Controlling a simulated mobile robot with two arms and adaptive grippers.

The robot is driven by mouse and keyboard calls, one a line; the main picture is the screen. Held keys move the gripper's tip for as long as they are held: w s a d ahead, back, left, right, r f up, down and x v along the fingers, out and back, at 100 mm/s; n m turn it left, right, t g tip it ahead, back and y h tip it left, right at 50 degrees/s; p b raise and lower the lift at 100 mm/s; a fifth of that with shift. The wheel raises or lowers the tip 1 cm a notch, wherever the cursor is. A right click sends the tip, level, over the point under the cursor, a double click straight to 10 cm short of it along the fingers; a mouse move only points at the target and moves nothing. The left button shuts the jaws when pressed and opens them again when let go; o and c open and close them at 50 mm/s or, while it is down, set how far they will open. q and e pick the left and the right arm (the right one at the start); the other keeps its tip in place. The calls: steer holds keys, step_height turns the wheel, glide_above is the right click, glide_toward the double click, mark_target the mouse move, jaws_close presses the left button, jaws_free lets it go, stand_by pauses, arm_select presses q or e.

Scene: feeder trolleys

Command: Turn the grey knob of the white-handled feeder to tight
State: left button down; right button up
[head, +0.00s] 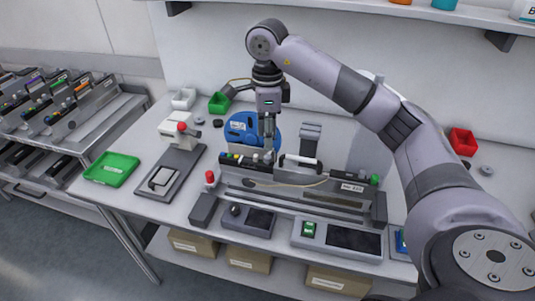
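The white-handled feeder, a long dark unit, lies in the grey fixture (205,210) on the bench. Its white handle (301,162) stands up near its middle. Small coloured parts, yellow among them, show on its left end (232,159). My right gripper (269,152) points straight down over the feeder, just left of the white handle, at or very near the feeder's top. Its fingers look close together, but I cannot tell whether they touch the feeder or grip anything. I cannot make out the grey knob; the fingers may hide it. My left gripper is not in view.
A blue reel (240,127) stands behind the gripper. A red-knobbed post (210,178) rises at the fixture's left. A white device with a red knob (180,132) and a green tray (111,169) are farther left. A trolley of feeders (60,105) stands beside the bench.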

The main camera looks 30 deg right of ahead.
mark_target(268, 156)
steer(key=shift+f+p, duration=0.55)
steer(key=shift+f, duration=2.6)
jaws_close()
